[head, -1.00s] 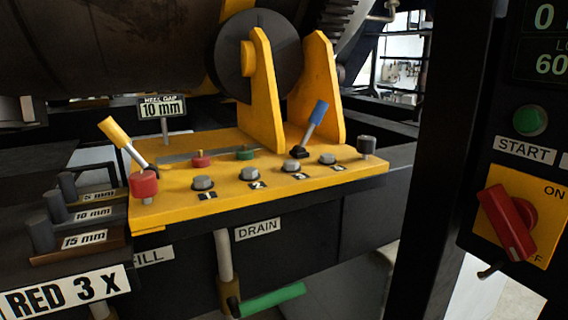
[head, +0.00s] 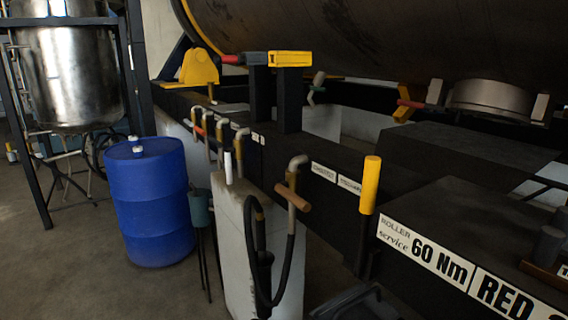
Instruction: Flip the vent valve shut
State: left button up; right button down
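No valve in the head view can be read as the vent valve; the small white labels (head: 323,172) along the dark beam are too small to read. A bent pipe with a brown T-handle (head: 292,197) stands at the front of the beam. Several similar bent pipes with coloured handles (head: 207,125) stand in a row further back. Neither of my grippers is in view.
A blue barrel (head: 152,205) stands on the floor at left, with a steel tank (head: 68,75) behind. A white block (head: 238,250) with a black hose (head: 254,240) stands in front of the beam. A yellow cylinder (head: 370,185) stands upright at right. Floor at lower left is clear.

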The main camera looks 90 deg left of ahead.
aim_at(228, 151)
jog(key=u, duration=3.15)
jog(key=i+j, duration=0.4)
jog(key=j, duration=0.15)
jog(key=i+j, duration=0.4)
jog(key=j, duration=0.15)
jog(key=i+j, duration=0.4)
jog(key=j, duration=0.15)
jog(key=i+j, duration=0.4)
jog(key=j, duration=0.15)
jog(key=j+u, duration=0.05)
